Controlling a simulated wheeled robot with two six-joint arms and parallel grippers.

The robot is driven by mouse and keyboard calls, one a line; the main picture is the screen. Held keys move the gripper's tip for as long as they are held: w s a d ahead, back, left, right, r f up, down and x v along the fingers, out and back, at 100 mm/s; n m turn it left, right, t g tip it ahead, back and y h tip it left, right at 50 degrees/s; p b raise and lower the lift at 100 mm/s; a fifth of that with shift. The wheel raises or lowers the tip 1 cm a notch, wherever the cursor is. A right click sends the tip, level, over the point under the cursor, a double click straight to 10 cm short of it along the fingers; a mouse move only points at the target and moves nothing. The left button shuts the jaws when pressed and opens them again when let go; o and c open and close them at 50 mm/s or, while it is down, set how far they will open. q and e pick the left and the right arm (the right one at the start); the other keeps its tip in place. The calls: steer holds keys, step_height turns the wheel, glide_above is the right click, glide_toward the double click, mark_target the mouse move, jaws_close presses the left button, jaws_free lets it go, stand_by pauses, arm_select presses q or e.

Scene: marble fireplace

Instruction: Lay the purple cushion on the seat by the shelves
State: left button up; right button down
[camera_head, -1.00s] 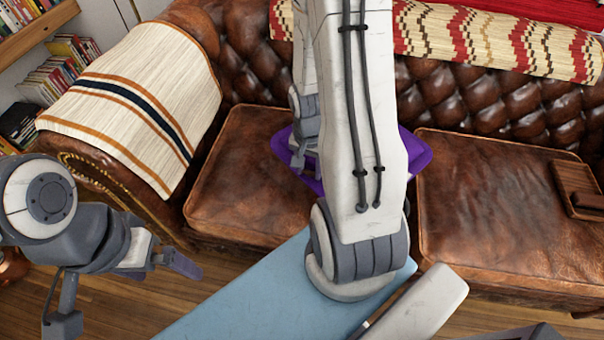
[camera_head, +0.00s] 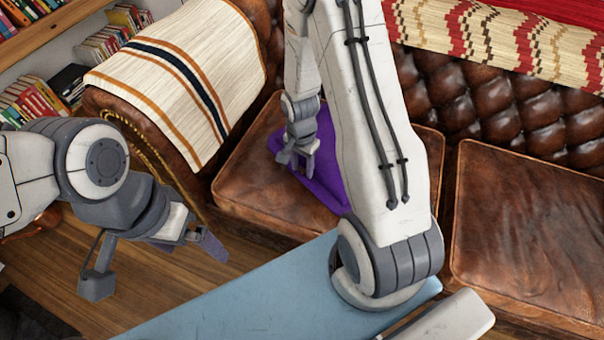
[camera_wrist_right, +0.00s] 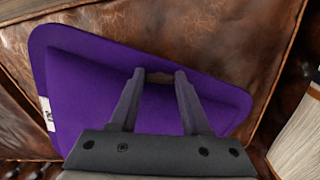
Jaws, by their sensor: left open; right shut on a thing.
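The purple cushion (camera_head: 322,177) is at the left brown leather seat (camera_head: 252,178), the one on the side of the shelves. My arm hides part of it in the head view. In the right wrist view the cushion (camera_wrist_right: 85,95) lies flat against the leather, with a small white tag at its left edge. My right gripper (camera_head: 300,160) is shut on the cushion near an edge; its fingertips (camera_wrist_right: 161,75) show over the purple cloth. Whether the cushion touches the seat all over cannot be told. My left gripper (camera_head: 195,235) is open and empty, low at the left over the floor.
Shelves with books (camera_head: 100,45) stand at upper left. A striped throw (camera_head: 185,80) covers the sofa arm. The right seat (camera_head: 530,235) is bare where seen. A patterned blanket (camera_head: 500,35) lies along the backrest. A light blue surface (camera_head: 250,300) is in front.

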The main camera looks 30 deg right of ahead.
step_height(320, 180, down, 3)
steer(key=shift+f+b, duration=0.15)
steer(key=shift+b, duration=0.35)
steer(key=shift+c, duration=1.8)
jaws_free()
step_height(320, 180, up, 12)
steer(key=f+p, duration=0.1)
steer(key=p, duration=0.3)
steer(key=s+a+r+n, duration=0.2)
steer(key=a+r+n, duration=0.2)
steer(key=a+r, duration=0.25)
steer(key=s+a+r+n, duration=0.5)
steer(key=s+a+n, duration=0.1)
steer(key=s+n, duration=0.2)
steer(key=s+a+r+n+y, duration=0.1)
steer(key=s+a+r+n, duration=0.4)
steer(key=s+n, duration=0.3)
steer(key=shift+s+a, duration=0.55)
steer(key=shift+a, duration=0.35)
